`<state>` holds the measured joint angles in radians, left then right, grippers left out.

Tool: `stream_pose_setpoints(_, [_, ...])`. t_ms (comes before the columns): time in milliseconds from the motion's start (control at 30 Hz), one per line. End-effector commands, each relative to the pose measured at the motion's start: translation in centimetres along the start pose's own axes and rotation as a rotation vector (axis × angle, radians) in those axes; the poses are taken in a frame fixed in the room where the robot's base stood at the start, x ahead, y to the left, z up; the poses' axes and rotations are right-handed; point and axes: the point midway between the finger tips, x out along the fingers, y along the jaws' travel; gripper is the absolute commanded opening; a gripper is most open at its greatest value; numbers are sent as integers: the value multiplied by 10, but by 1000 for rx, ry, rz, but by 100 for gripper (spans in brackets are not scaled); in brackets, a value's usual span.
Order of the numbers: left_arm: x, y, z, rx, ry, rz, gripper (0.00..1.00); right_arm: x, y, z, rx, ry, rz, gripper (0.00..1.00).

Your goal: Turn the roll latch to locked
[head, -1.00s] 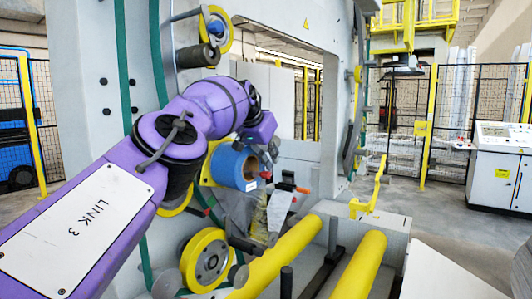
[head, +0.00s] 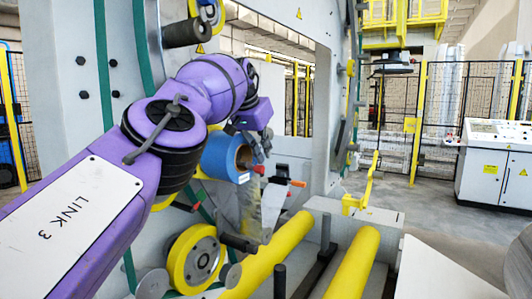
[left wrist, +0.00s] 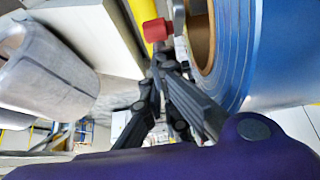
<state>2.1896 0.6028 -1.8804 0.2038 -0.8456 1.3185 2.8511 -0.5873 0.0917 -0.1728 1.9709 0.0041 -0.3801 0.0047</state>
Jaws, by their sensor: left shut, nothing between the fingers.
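The blue roll (head: 222,155) with its brown core hangs on the machine's side in the head view. It also fills the upper right of the left wrist view (left wrist: 243,45). A small red knob (head: 259,170) sits by the roll's core; I take it as the roll latch's handle. It shows larger in the left wrist view (left wrist: 155,30), just beyond my fingertips. My left gripper (left wrist: 163,62) is shut and empty, close to the knob and the roll face; I cannot tell whether it touches. In the head view my left gripper (head: 261,148) is small and partly hidden. My right gripper is out of view.
An orange-tipped lever (head: 297,183) stands right of the roll. Yellow rollers (head: 355,265) and a yellow wheel (head: 194,258) lie below. A yellow bracket (head: 365,190) rises at the right. A white control console (head: 494,165) stands farther right on open floor.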

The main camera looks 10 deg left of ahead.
Motion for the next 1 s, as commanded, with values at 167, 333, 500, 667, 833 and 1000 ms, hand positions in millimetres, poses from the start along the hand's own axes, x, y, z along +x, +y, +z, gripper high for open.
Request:
stream_pose_setpoints(167, [-1,0,0,0,1,0,0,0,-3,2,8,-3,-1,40])
stream_pose_setpoints(333, [-2,0,0,1,1,0,0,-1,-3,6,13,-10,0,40])
stream_pose_setpoints(500, [-12,0,-2,0,2,1,0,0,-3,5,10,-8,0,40])
stream_pose_setpoints(667, [-28,0,-1,2,3,1,0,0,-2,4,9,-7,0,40])
stream_pose_setpoints(833, [-58,0,-1,0,3,0,0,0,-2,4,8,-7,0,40])
stream_pose_setpoints(1000, [-73,0,0,5,2,1,0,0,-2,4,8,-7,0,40])
